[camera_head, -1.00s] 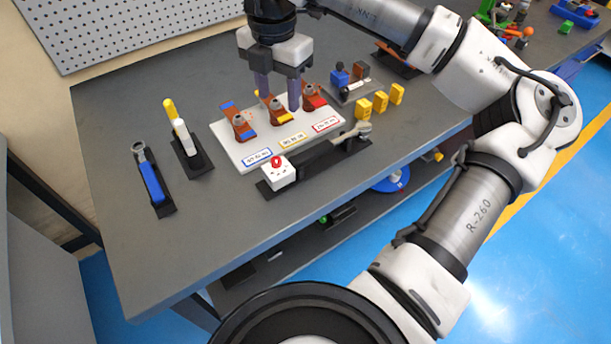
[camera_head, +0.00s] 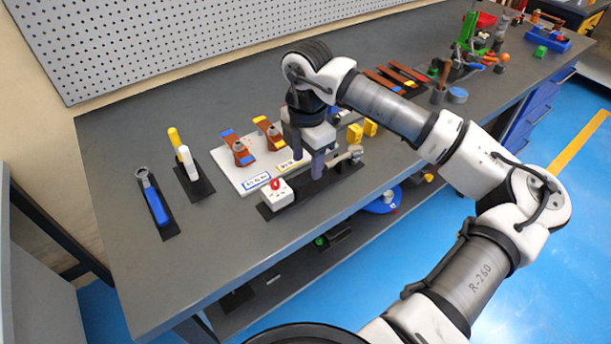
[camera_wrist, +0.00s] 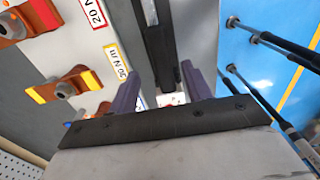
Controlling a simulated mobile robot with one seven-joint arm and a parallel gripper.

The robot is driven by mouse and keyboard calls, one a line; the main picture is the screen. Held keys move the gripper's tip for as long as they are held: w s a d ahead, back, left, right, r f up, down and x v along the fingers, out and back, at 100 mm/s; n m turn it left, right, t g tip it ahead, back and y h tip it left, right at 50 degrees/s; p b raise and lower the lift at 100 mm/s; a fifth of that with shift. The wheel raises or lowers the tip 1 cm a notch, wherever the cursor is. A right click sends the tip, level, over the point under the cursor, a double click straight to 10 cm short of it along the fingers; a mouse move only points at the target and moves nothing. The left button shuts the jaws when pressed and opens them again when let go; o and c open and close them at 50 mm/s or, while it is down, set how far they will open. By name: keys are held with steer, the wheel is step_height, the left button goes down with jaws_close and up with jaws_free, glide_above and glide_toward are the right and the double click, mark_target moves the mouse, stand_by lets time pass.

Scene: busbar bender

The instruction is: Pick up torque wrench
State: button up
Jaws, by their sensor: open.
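The torque wrench appears to be the long dark tool with a grey metal head (camera_head: 349,157), lying along a black holder at the table's front. A white box with a red knob (camera_head: 277,193) is at its left end. My gripper (camera_head: 308,166) is open, pointing down over the wrench's middle and hiding part of it. In the wrist view my gripper (camera_wrist: 163,88) has its two fingers on either side of the dark handle (camera_wrist: 158,42). I cannot tell whether the fingers touch it or how far down they reach.
A white board (camera_head: 240,172) with torque labels and brown busbar pieces lies just behind the wrench. Yellow blocks (camera_head: 362,131) stand behind the wrench's head. A blue-handled tool (camera_head: 156,206) and a white-and-yellow tool (camera_head: 187,160) lie at the left. The table's front left is clear.

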mark_target(307, 174)
steer(key=shift+s+f+p, duration=0.15)
steer(key=shift+f+p, duration=0.35)
steer(key=shift+f, duration=0.8)
steer(key=shift+s+f+p, duration=0.1)
steer(key=shift+f+p, duration=0.4)
steer(key=shift+f, duration=0.75)
jaws_close()
